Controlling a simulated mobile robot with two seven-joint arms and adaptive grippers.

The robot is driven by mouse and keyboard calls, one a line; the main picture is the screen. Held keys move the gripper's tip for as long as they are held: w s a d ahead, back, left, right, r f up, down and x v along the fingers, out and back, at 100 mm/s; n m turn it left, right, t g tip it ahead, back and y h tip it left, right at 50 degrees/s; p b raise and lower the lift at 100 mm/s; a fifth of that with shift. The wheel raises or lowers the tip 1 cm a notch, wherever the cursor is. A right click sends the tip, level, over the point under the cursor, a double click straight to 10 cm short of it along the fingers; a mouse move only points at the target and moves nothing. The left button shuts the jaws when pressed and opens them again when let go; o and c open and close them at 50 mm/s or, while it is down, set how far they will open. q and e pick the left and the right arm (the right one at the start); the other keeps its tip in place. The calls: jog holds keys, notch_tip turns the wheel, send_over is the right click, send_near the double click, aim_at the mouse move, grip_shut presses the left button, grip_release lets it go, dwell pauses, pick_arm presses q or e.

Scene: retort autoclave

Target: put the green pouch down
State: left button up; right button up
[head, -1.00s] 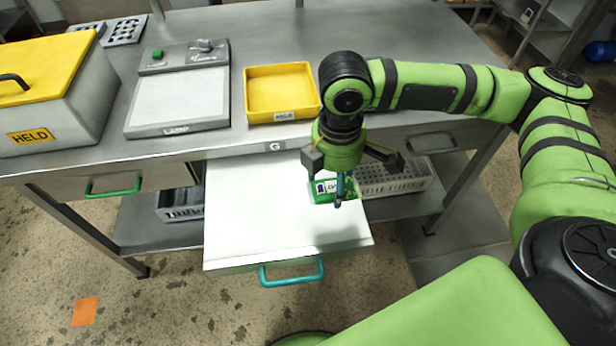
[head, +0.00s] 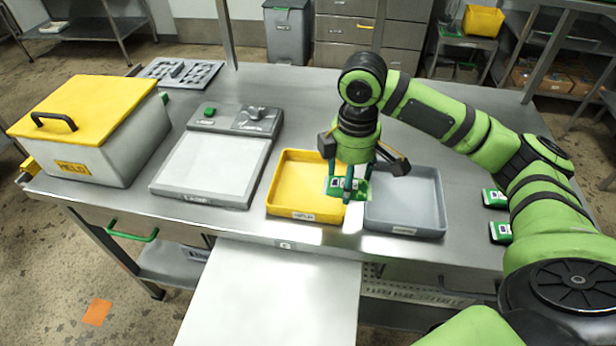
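The green pouch (head: 361,190) with its white label shows at the fingertips of my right gripper (head: 347,188). The gripper is shut on the pouch and points down. It holds the pouch above the bench, where the yellow tray (head: 278,205) and the grey tray (head: 418,232) stand side by side. In the picture the pouch overlaps the neighbouring edges of both trays. The fingers partly hide the pouch, and its exact height is hard to tell. The visible parts of both trays look empty. My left gripper is not in view.
Two other green pouches (head: 495,198) (head: 500,232) lie right of the grey tray, near my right arm. A lamp panel (head: 212,168) and a yellow-lidded HELD box (head: 88,160) stand left. The white drawer (head: 270,295) is open at the front.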

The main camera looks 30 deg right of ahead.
aim_at(310, 194)
jog(key=w+a+f, duration=0.1)
jog(key=w, duration=0.1)
jog(key=w+a+f, duration=0.1)
jog(key=w+a+f+p, duration=0.1)
jog(key=w, duration=0.1)
jog(key=shift+w+f, duration=0.2)
jog(key=shift+w, duration=0.15)
jog(key=w+f, duration=0.2)
jog(key=w, duration=0.1)
jog(key=shift+w+a+f, duration=0.1)
jog(key=shift+a+f, duration=0.05)
jog(key=shift+a, duration=0.2)
jog(key=shift+w+f, duration=0.1)
jog(key=shift+w, duration=0.05)
jog(key=shift+f+p, duration=0.3)
jog(key=shift+p, duration=0.05)
notch_tip(310, 194, down, 2)
jog(key=shift+f+p, duration=0.2)
jog(key=shift+p, duration=0.15)
jog(key=shift+f, duration=0.55)
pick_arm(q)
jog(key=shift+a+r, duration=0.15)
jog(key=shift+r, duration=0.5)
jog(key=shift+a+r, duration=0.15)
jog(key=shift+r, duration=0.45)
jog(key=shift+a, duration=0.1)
